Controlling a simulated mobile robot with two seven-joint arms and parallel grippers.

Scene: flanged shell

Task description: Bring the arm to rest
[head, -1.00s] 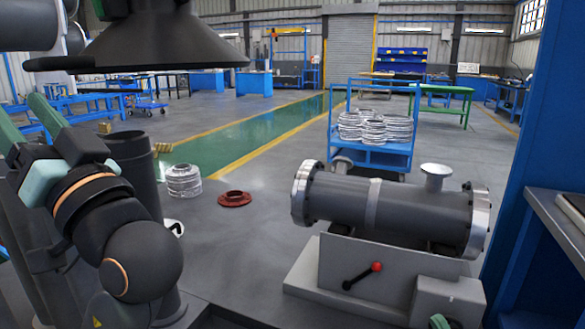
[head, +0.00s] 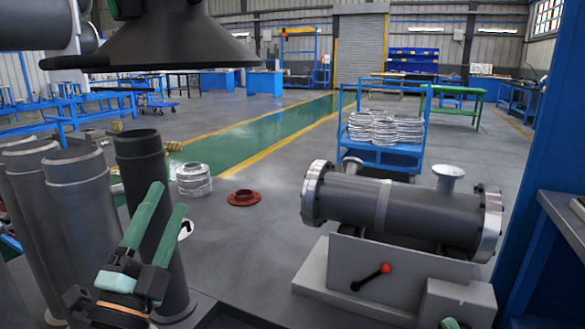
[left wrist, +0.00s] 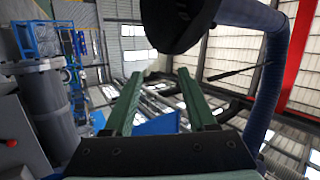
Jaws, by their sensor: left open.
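My left gripper (head: 168,198) is at the lower left of the head view, its two green fingers apart and pointing up. It stands in front of the dark upright pipes. In the left wrist view its fingers (left wrist: 157,73) are spread with nothing between them. The flanged shell (head: 405,208), a grey cylinder with bright end flanges, lies on a grey stand (head: 350,275) at the right, well apart from this gripper. I cannot make out my right gripper; a small green piece at the bottom edge is too cut off to tell.
Several dark pipes (head: 70,190) stand close beside my left gripper. A ringed silver stack (head: 194,180) and a red flange (head: 243,198) are on the floor. A blue cart (head: 383,155) holds silver rings. A blue post (head: 545,150) is at right. Mid floor is clear.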

